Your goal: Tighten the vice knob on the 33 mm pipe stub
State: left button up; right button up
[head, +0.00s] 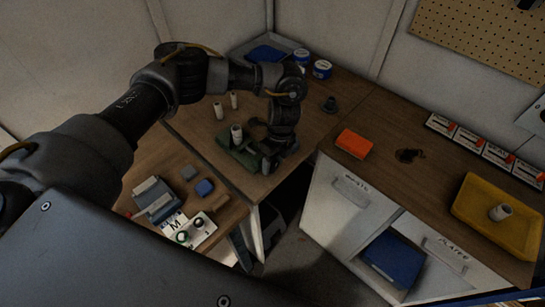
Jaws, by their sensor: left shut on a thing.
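The green vice (243,156) sits on the wooden bench at the centre of the head view. A pale pipe stub (237,134) stands upright in it. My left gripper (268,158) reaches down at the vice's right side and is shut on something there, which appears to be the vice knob. The knob itself is hidden by the gripper and dark shadow. Two other pale stubs, a taller one (234,99) and a nearer one (218,111), stand behind the vice. My right gripper is not in view.
A yellow tray (466,222) with a pale stub (500,212) lies on the right bench. An orange block (353,144) is nearer.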

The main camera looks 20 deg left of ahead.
pick_arm(q)
jog(key=shift+w+g+y, duration=0.15)
jog(key=shift+g+y, duration=0.15)
jog(key=shift+g, duration=0.4)
jog(key=shift+d+f+g, duration=0.1)
jog(key=shift+f+g, duration=0.05)
jog(key=shift+g, duration=0.45)
jog(key=shift+y, duration=0.3)
jog(key=o, duration=1)
jog(key=shift+w, duration=0.1)
jog(key=shift+b, duration=0.3)
jog(key=b+v, duration=0.3)
jog(key=v, duration=0.7)
jog(key=shift+w+r+b, duration=0.25)
jog(key=shift+r+b, duration=0.05)
jog(key=shift+b, duration=0.05)
